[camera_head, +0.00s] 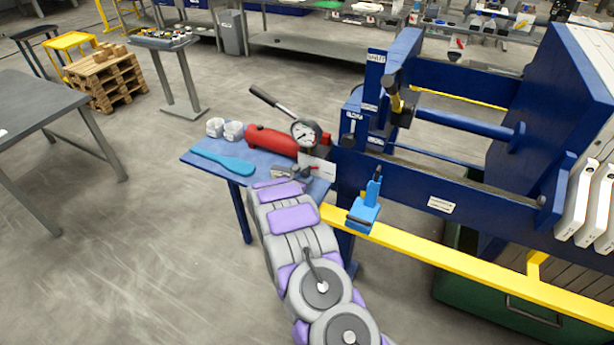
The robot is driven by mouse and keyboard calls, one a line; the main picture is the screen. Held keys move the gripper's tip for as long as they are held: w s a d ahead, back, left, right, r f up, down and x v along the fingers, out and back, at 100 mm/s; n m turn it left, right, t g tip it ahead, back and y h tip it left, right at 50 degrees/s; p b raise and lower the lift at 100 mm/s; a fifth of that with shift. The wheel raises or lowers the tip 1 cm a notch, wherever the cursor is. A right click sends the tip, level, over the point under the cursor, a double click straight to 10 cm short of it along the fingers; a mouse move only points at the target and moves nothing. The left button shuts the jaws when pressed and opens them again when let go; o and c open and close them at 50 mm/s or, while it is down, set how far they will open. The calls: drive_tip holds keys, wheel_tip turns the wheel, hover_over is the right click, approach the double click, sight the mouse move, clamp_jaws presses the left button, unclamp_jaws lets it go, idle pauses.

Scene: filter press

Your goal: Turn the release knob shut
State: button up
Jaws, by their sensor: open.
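A red hydraulic hand pump (270,140) lies on the small blue table, with its black-handled lever (268,100) raised to the upper left. A round white-faced gauge (305,132) stands at its right end. My grey and purple arm reaches up from the bottom to the table's front edge. My gripper (298,172) is small in view, just in front of the pump's right end, below the gauge; it is open. A small red part (314,168) shows beside the fingertips. I cannot clearly make out the release knob; the gripper may partly cover it.
The blue table (225,177) also holds a teal flat tool (222,161) and white cups (224,129). The blue press frame (470,195) closes off the right, with a yellow rail (450,260) and a blue bracket (364,212) close beside my arm.

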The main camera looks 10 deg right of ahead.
sight(304, 175)
drive_tip(key=w, duration=0.1)
drive_tip(key=w+f, duration=0.1)
drive_tip(key=shift+w+a+f, duration=0.1)
drive_tip(key=shift+w+f, duration=0.2)
drive_tip(key=shift+w, duration=0.1)
drive_tip(key=shift+w+a, duration=0.2)
drive_tip(key=shift+w, duration=0.2)
drive_tip(key=shift+w+d+f, duration=0.15)
drive_tip(key=shift+w+d, duration=0.05)
drive_tip(key=shift+d, duration=0.45)
drive_tip(key=shift+w+d+f, duration=0.15)
drive_tip(key=shift+w+d, duration=0.05)
drive_tip(key=shift+d, duration=0.45)
drive_tip(key=shift+s+a, duration=0.1)
drive_tip(key=shift+a, duration=0.55)
drive_tip(key=c, duration=0.4)
drive_tip(key=shift+c, duration=1.4)
drive_tip(key=shift+d+r, duration=0.1)
drive_tip(key=shift+d, duration=0.1)
drive_tip(key=shift+c, duration=0.3)
